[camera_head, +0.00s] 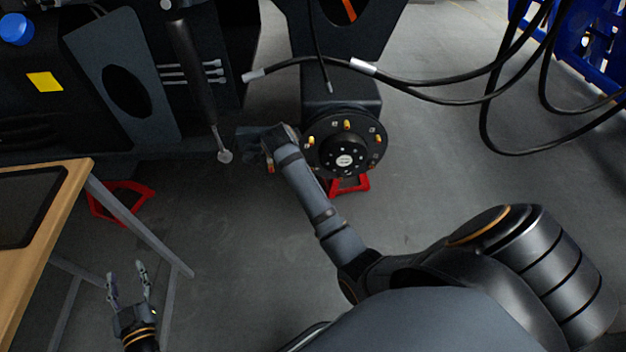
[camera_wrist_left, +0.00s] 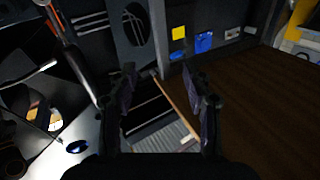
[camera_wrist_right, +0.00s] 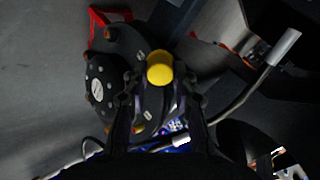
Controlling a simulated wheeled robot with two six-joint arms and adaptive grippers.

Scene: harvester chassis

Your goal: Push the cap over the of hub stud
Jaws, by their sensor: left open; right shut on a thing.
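The round black wheel hub (camera_head: 334,160) faces me in the head view, with several studs with yellow-orange ends around its rim. My right gripper (camera_head: 256,143) is at the hub's left side. In the right wrist view, my right gripper (camera_wrist_right: 160,88) is shut on a yellow cap (camera_wrist_right: 159,66), seen round end-on. The hub also shows there, left of and behind the cap (camera_wrist_right: 97,75). Whether the cap touches a stud is hidden. My left gripper (camera_head: 128,283) is open and empty, low at the left; its spread fingers also show in the left wrist view (camera_wrist_left: 160,85).
A red stand (camera_head: 350,184) is below the hub. Black hoses (camera_head: 420,84) hang above and right of it. A cylinder rod (camera_head: 205,95) hangs left of the right gripper. A wooden table (camera_head: 62,190) stands at the left, near my left gripper. The floor right of the hub is clear.

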